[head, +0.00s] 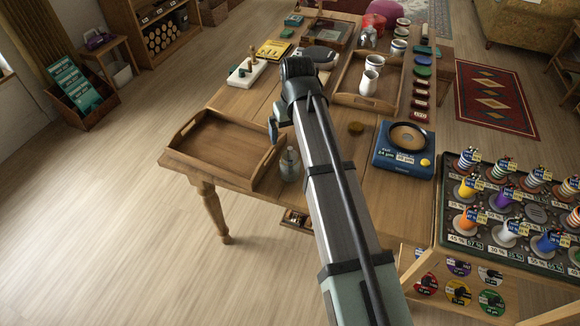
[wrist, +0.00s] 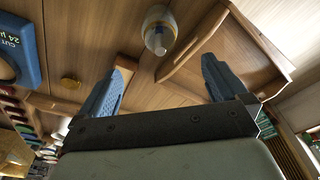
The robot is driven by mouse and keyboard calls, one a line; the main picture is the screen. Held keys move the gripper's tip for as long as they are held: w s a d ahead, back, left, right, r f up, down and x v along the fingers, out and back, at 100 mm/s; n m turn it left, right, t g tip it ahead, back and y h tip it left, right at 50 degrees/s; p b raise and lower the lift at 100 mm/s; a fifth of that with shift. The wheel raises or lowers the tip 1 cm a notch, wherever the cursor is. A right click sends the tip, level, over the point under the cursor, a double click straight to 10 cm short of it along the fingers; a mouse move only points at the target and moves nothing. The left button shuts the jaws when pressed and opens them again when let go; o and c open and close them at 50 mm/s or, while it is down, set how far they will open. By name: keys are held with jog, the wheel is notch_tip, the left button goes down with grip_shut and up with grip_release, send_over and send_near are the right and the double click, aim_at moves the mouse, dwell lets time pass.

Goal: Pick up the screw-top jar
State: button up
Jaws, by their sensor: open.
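A small glass jar (head: 290,165) with a narrow pale top stands on the wooden table, just right of the empty tray. It also shows in the wrist view (wrist: 159,32), at the top centre, beyond the fingertips and roughly between their lines. I take it for the screw-top jar; its lid is too small to make out. My gripper (head: 273,128) is above the table, behind the jar in the head view and partly hidden by my arm. In the wrist view my gripper (wrist: 162,80) has its two blue fingers wide apart with nothing between them.
The empty wooden tray (head: 187,161) has raised walls close beside the jar. A blue device (head: 402,168) with a round top and a small brass disc (head: 355,128) are to the right. Another tray (head: 350,99) with white cups lies farther back.

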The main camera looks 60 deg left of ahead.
aim_at(290, 159)
jog(key=shift+a+f, duration=0.3)
jog(key=shift+f, duration=1.95)
jog(key=shift+a+f, duration=0.25)
jog(key=shift+f, duration=2)
jog(key=shift+a+f, duration=0.3)
jog(key=shift+f, duration=1.95)
jog(key=shift+c, duration=0.4)
jog(key=c, duration=1.2)
jog(key=shift+r, duration=0.15)
